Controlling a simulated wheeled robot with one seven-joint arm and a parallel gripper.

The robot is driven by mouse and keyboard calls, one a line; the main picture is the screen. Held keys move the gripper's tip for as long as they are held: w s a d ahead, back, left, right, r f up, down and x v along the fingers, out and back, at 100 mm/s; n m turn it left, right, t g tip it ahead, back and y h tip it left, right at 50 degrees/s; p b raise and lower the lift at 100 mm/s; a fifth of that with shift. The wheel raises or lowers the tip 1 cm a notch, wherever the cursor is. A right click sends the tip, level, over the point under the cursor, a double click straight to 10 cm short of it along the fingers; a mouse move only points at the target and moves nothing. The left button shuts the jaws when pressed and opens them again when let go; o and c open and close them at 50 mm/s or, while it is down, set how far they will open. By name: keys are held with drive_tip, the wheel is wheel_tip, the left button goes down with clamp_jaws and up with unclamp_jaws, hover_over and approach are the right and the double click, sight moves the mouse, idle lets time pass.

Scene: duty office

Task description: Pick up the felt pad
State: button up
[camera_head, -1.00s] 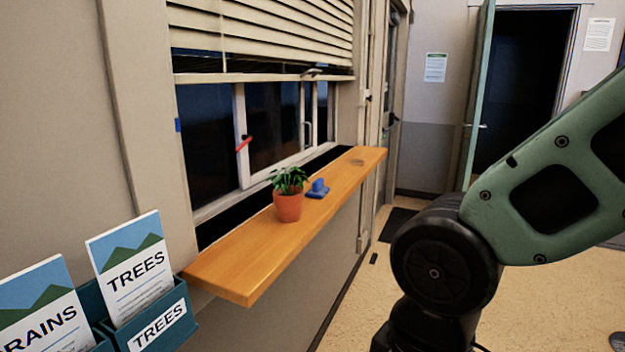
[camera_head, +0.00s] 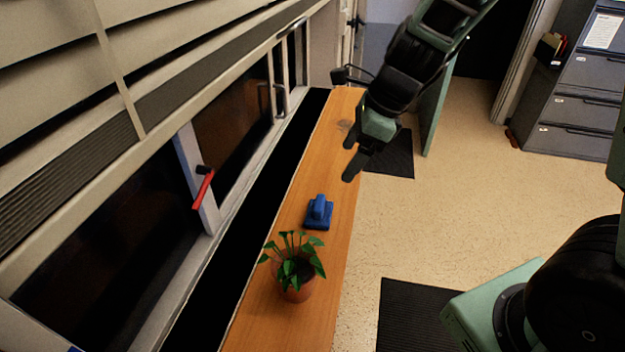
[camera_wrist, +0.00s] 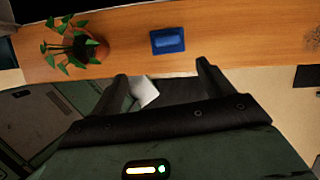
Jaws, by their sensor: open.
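The felt pad appears to be the blue block (camera_head: 319,213) with a raised handle-like top. It lies on the wooden shelf (camera_head: 335,190), just beyond the potted plant. In the wrist view the blue pad (camera_wrist: 168,41) lies ahead of the fingertips, roughly midway between them sideways. My gripper (camera_head: 351,160) is near the shelf's room-side edge, farther along than the pad and apart from it. In the wrist view my gripper (camera_wrist: 163,70) has its two fingers spread with nothing between them.
A plant in a terracotta pot (camera_head: 293,278) stands on the shelf close to the pad. A window with a red handle (camera_head: 203,188) runs along the left, with a dark gap beside the shelf. A dark round mark (camera_head: 346,125) shows on the bare far shelf.

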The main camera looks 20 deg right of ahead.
drive_tip(key=m+b, duration=0.1)
drive_tip(key=b, duration=0.1)
hover_over(320, 201)
drive_tip(key=s+d, duration=0.1)
drive_tip(key=d, duration=0.1)
drive_tip(key=f, duration=1)
drive_tip(key=shift+s+a+f, duration=0.1)
drive_tip(key=shift+s+a, duration=0.05)
drive_tip(key=shift+a, duration=0.05)
drive_tip(key=shift+b+x, duration=0.8)
drive_tip(key=shift+x, duration=2.3)
drive_tip(key=shift+d, duration=0.15)
drive_tip(key=c, duration=0.6)
